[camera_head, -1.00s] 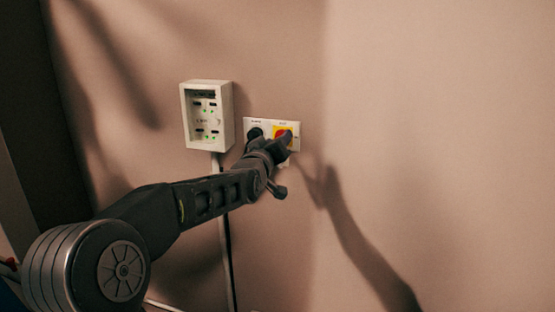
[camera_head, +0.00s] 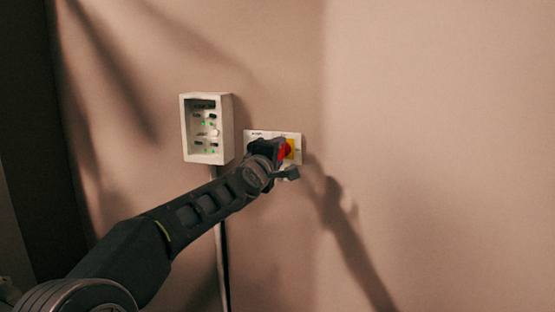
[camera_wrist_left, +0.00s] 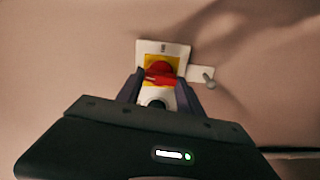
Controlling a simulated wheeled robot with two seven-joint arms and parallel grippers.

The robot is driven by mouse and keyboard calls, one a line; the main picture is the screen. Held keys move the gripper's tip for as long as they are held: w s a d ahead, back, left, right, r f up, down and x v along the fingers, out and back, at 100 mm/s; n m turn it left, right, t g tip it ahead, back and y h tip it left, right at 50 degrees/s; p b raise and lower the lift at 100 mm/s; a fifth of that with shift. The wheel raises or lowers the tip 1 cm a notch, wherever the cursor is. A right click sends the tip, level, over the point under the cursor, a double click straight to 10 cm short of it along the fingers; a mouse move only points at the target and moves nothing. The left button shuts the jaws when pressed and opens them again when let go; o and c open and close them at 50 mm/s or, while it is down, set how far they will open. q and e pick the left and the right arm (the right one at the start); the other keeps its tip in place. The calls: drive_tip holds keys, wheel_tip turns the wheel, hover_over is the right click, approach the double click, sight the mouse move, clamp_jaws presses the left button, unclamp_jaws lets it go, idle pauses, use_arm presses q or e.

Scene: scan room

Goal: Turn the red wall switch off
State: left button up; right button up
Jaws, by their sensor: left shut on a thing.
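The red switch (camera_head: 284,148) is a red rotary knob on a yellow square (camera_head: 292,146), set in a white wall plate (camera_head: 294,136). In the left wrist view the red knob (camera_wrist_left: 160,73) sits between the fingertips of my left gripper (camera_wrist_left: 160,84). My left gripper (camera_head: 280,154) reaches the plate from the left and is shut on the knob. The gripper hides part of the plate and the black knob beside the yellow square. The right gripper is not in view.
A white wall box (camera_head: 207,129) with green lights is mounted left of the plate. A cable (camera_head: 222,250) runs down the wall below it. A wall corner lies right of the plate, with bare wall beyond.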

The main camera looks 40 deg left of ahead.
use_arm(q)
drive_tip(key=shift+n, duration=0.7)
drive_tip(key=o, duration=1.4)
drive_tip(key=shift+s, duration=0.1)
drive_tip(key=v, duration=0.7)
drive_tip(key=shift+s+d+p, duration=0.1)
drive_tip(key=shift+s+p, duration=0.2)
